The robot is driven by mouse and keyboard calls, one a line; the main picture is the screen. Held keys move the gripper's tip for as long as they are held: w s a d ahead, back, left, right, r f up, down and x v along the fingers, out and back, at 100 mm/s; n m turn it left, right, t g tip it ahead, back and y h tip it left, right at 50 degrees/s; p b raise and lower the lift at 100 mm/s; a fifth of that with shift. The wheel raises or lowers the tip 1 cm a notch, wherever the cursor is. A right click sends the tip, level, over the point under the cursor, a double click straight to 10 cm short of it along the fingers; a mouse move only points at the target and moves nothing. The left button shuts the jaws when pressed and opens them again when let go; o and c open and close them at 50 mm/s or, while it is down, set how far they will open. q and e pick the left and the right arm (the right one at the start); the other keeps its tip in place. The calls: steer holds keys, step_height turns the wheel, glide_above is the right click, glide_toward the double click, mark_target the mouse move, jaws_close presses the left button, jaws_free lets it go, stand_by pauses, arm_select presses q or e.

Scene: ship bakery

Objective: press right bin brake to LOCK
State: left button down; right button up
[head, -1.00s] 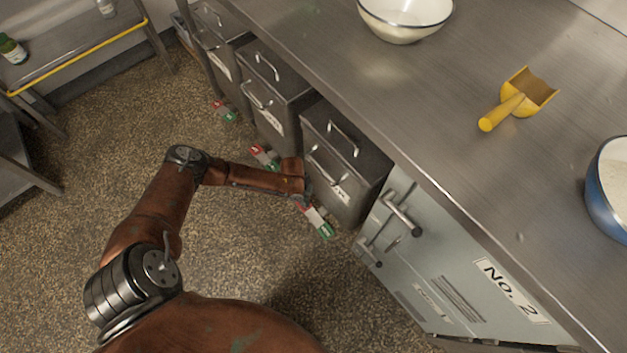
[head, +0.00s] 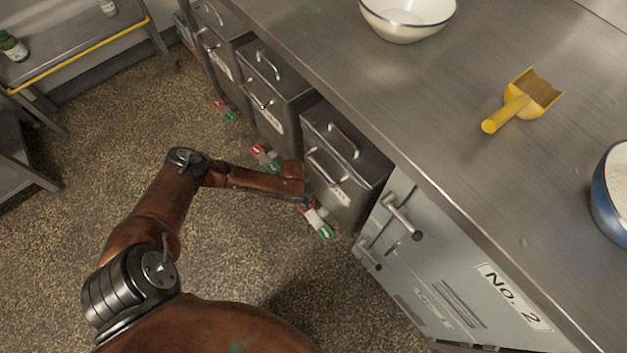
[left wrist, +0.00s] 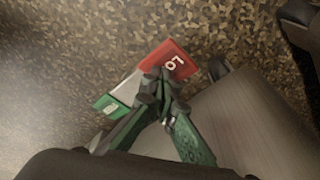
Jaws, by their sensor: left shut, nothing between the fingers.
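The right bin (head: 345,160) is a dark metal bin with a lid handle and a front handle, under the counter. Its brake pedal (head: 318,222) sticks out low at the front, with a green end and a red end. In the left wrist view the red end (left wrist: 172,58) bears letters beginning "LO", and the green end (left wrist: 112,104) is at the lower left. My left gripper (left wrist: 162,78) is shut and empty, its tips at the edge of the red end; I cannot tell whether they touch it. In the head view it (head: 304,203) partly hides the red end. My right gripper is not in view.
Two more bins, the middle one (head: 268,95) and the left one (head: 222,60), stand farther back with similar pedals. A grey cabinet (head: 440,270) marked No. 2 stands to the right. The counter (head: 430,110) overhangs the bins. The speckled floor (head: 110,140) to the left is clear.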

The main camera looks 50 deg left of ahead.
arm_select(q)
steer(key=shift+f+b, duration=0.55)
steer(key=shift+f, duration=0.4)
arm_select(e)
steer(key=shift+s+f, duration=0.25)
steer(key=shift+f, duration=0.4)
arm_select(q)
steer(key=shift+r+p, duration=1.25)
steer(key=shift+r, duration=0.65)
steer(key=shift+r+p, duration=1.1)
steer(key=shift+r, duration=0.6)
steer(key=shift+f, duration=0.1)
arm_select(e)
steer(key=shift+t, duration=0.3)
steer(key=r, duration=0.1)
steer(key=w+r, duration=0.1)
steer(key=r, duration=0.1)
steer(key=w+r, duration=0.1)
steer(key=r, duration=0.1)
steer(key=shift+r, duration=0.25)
